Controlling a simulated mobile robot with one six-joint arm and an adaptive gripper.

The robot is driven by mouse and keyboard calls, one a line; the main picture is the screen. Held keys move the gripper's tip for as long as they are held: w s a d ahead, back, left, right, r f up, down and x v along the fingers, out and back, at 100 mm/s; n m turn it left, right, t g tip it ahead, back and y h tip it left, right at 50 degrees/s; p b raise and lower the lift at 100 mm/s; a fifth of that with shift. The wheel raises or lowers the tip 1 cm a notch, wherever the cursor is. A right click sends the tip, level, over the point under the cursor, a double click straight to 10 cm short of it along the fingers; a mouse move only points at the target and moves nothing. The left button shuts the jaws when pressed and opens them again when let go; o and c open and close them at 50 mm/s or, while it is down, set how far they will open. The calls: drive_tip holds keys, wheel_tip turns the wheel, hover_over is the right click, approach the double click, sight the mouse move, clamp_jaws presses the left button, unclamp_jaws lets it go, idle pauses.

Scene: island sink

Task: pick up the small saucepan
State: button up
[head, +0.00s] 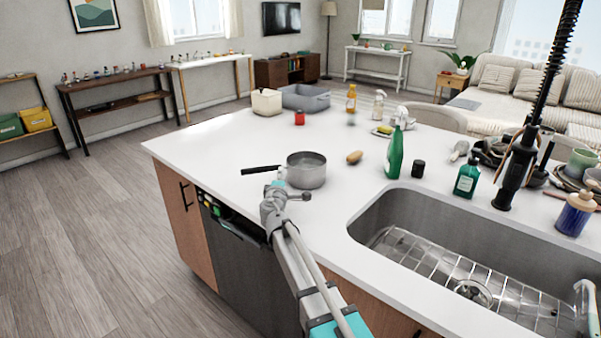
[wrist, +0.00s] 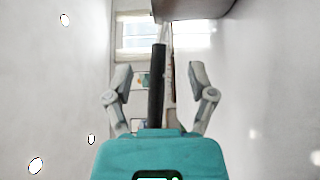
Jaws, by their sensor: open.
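The small saucepan (head: 306,172) is a grey metal pan on the white island counter, with its long black handle (head: 261,170) reaching left toward the counter's edge. My gripper (head: 280,178) is just in front of the pan, by the inner part of the handle. In the wrist view my gripper (wrist: 158,75) is open. The black handle (wrist: 157,85) runs lengthwise between its two fingers, with a gap on each side. The pan's grey body (wrist: 192,9) shows at the top edge. I cannot tell how deep the handle sits between the fingers.
A potato-like brown item (head: 354,157) and a green spray bottle (head: 394,155) stand right of the pan. The steel sink (head: 450,225) opens at the front right. A red jar (head: 299,118) is behind. The counter left of the pan is clear.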

sight(285, 168)
drive_tip(key=shift+w, duration=1.35)
drive_tip(key=shift+w+d, duration=0.15)
drive_tip(key=shift+w, duration=1.15)
drive_tip(key=shift+w+d, duration=0.1)
drive_tip(key=shift+w, duration=1.2)
clamp_jaws()
